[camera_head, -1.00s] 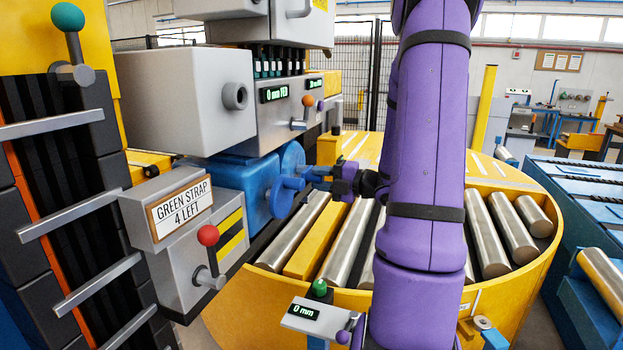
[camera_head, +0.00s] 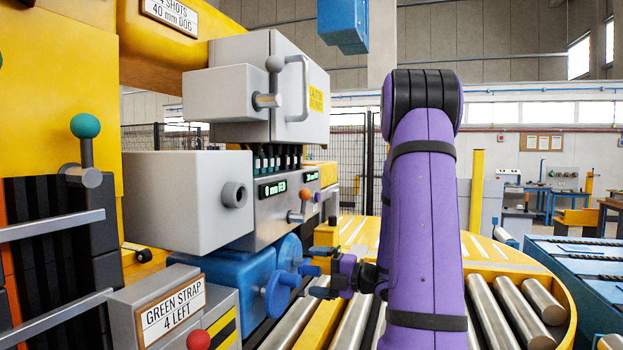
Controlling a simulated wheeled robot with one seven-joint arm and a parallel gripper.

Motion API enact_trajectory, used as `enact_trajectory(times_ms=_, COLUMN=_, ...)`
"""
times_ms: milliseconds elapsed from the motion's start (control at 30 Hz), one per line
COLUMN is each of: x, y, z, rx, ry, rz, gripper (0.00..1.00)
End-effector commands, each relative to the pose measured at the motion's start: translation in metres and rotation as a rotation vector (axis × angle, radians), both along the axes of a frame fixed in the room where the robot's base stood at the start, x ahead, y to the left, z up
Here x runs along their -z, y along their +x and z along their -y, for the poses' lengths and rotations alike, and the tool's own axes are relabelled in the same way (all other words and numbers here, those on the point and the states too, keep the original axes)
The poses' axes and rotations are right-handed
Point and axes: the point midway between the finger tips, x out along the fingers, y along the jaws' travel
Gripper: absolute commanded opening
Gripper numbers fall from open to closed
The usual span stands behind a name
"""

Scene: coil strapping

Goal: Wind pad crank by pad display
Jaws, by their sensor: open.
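My gripper (camera_head: 318,272) is open in the middle of the head view, pointing left. A blue wheel with a projecting handle (camera_head: 279,292) is at its left. The handle's end appears between or just in front of my fingertips; I cannot tell if they touch. Two lit displays are on the grey panel: one reads "0 mm FED" (camera_head: 272,189), and a smaller one (camera_head: 311,177) to its right is hard to read. No label tells which part is the pad crank.
A grey box with a round socket (camera_head: 234,195) juts out above the blue housing (camera_head: 225,275). A "GREEN STRAP 4 LEFT" sign (camera_head: 171,312) and a red knob (camera_head: 198,340) stand at lower left. Steel rollers (camera_head: 493,305) on a yellow turntable lie at right.

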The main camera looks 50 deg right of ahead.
Motion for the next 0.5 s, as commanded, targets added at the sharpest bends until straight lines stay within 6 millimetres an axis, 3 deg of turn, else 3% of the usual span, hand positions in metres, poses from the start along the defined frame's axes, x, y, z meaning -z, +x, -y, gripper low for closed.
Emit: enact_trajectory(times_ms=500, x=0.000, y=-0.023, z=0.010, rx=0.001, ry=0.000, rz=0.000, gripper=1.00)
